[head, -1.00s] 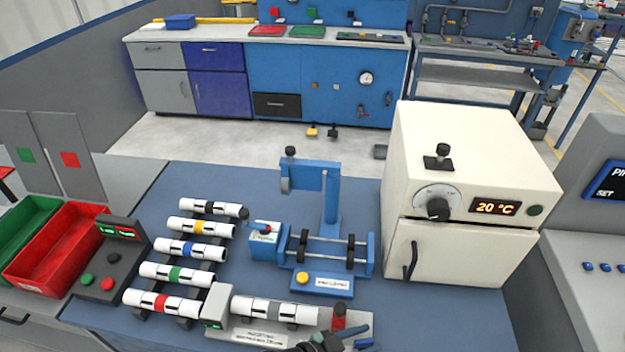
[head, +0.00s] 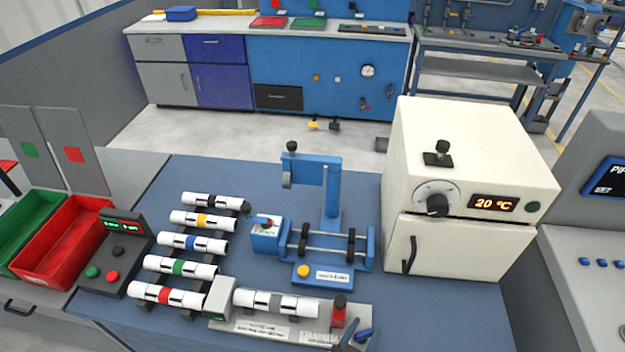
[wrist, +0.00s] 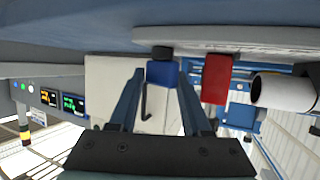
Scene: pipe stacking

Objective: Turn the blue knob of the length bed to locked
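The length bed (head: 262,328) is a grey base at the front edge of the blue bench. It holds a white pipe with a grey band (head: 277,303), between a grey block at left and a red clamp (head: 338,312) at right. The blue knob (head: 365,334) is at the bed's right front. In the wrist view the blue knob (wrist: 162,73) appears between my gripper's fingertips (wrist: 160,75). The fingers are apart, one on each side; contact is unclear. In the head view only a finger of my gripper (head: 346,337) shows, beside the knob. The knob's lock marking is not readable.
The red clamp (wrist: 215,78) is close beside my gripper in the wrist view. A blue stand with rollers (head: 330,245) is behind the bed. A cream oven (head: 450,245) stands at right. Several banded pipes (head: 190,242) lie on a rack at left.

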